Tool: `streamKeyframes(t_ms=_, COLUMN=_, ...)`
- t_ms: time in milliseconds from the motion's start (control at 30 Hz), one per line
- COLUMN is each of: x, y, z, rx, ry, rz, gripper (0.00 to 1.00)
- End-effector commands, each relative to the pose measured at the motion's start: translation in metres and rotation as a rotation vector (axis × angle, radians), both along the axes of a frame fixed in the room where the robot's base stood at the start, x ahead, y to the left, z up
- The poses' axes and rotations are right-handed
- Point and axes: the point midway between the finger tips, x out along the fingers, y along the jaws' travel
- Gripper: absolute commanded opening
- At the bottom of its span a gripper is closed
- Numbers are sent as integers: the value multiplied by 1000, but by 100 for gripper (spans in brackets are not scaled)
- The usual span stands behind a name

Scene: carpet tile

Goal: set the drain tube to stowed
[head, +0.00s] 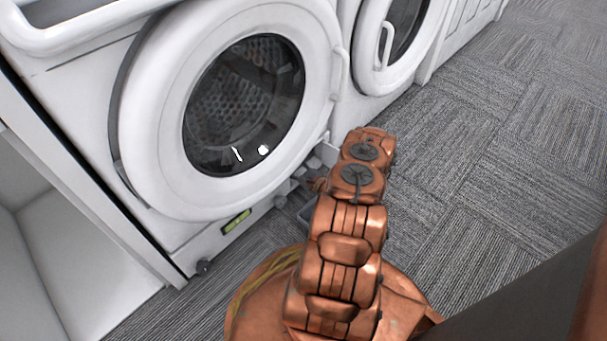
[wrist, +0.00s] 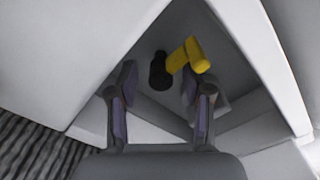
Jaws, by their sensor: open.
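In the wrist view a short yellow tube piece (wrist: 197,57), which looks like the drain tube, sits in a grey recess (wrist: 215,35) with pale walls. It is angled, with its thicker end up and to the right. A black knob-like part (wrist: 159,72) is just left of it. My gripper (wrist: 160,86) is open and empty. Its right finger lies just below the yellow piece, its left finger below and left of the black part. I cannot tell whether the right finger touches the tube. In the head view the recess is hidden behind my arm.
The front-loading washer (head: 60,95) has its round door (head: 160,120) closed. A grey flap or tray (head: 304,208) shows low on its front beside my arm. A second machine (head: 420,40) stands to the right. Grey carpet (head: 490,150) is clear on the right.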

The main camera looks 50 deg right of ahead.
Motion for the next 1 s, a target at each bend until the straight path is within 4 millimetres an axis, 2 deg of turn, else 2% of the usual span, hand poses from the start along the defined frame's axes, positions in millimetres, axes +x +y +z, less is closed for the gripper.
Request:
streamKeyframes(t_ms=300, x=-61, y=1, z=0, rx=0, ry=-1, rz=1, gripper=50)
streamKeyframes(t_ms=500, x=-87, y=4, z=0, rx=0, ry=-1, rz=6, gripper=50)
streamKeyframes(t_ms=700, x=-96, y=5, z=0, rx=1, ry=-1, rz=8, gripper=50)
streamKeyframes(t_ms=1000, x=-97, y=5, z=0, rx=0, ry=-2, rz=9, gripper=50)
